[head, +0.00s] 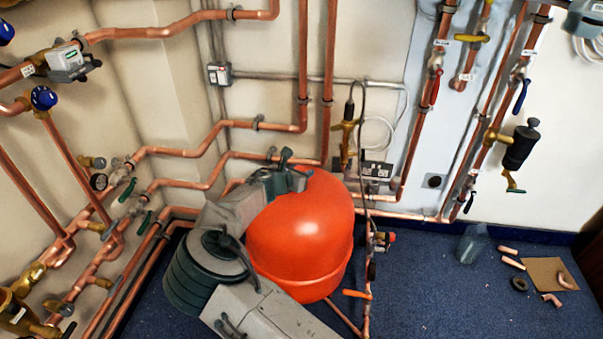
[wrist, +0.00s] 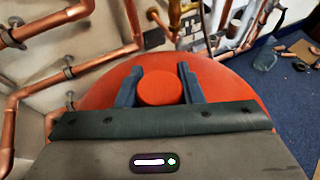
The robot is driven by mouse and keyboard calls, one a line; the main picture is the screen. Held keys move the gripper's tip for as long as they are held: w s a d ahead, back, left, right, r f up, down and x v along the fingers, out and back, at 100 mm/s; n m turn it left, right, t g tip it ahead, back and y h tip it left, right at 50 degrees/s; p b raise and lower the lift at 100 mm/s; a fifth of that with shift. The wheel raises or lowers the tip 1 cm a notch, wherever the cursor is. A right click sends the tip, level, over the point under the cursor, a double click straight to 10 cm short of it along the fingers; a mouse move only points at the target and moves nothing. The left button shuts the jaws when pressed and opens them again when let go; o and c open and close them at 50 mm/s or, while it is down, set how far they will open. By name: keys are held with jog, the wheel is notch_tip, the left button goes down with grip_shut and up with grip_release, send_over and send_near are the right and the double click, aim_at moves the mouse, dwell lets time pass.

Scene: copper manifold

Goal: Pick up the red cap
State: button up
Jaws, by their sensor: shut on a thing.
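The red cap (wrist: 160,88) is a round orange-red disc in the wrist view, between the two dark fingers of my gripper (wrist: 160,70). The fingers are shut on its left and right sides. The large red tank (head: 299,240) stands behind and below; it also fills the background in the wrist view (wrist: 105,88). In the head view my gripper (head: 286,160) is over the tank's top. There I cannot make out the cap apart from the tank and gripper, and I cannot tell whether the cap touches the tank.
Copper pipes (head: 190,145) run along the wall behind and left. A vertical pipe with a small red-handled valve (head: 384,240) stands close to the tank's right. Loose pipe pieces and a brown board (head: 545,268) lie on the blue floor (head: 450,290), otherwise fairly open at right.

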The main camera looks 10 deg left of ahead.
jog(key=shift+r, duration=0.55)
notch_tip(320, 180, up, 3)
jog(key=shift+f+p, duration=0.1)
jog(key=shift+p, duration=0.55)
jog(key=s+d+r+p, duration=0.1)
jog(key=s+d+r, duration=0.4)
jog(key=d, duration=0.5)
jog(key=shift+s+d+r, duration=0.15)
jog(key=shift+s+r, duration=0.1)
jog(key=shift+r, duration=0.7)
jog(key=shift+r+p, duration=0.15)
jog(key=shift+p, duration=0.15)
jog(key=shift+r+p, duration=1.75)
jog(key=shift+r, duration=0.35)
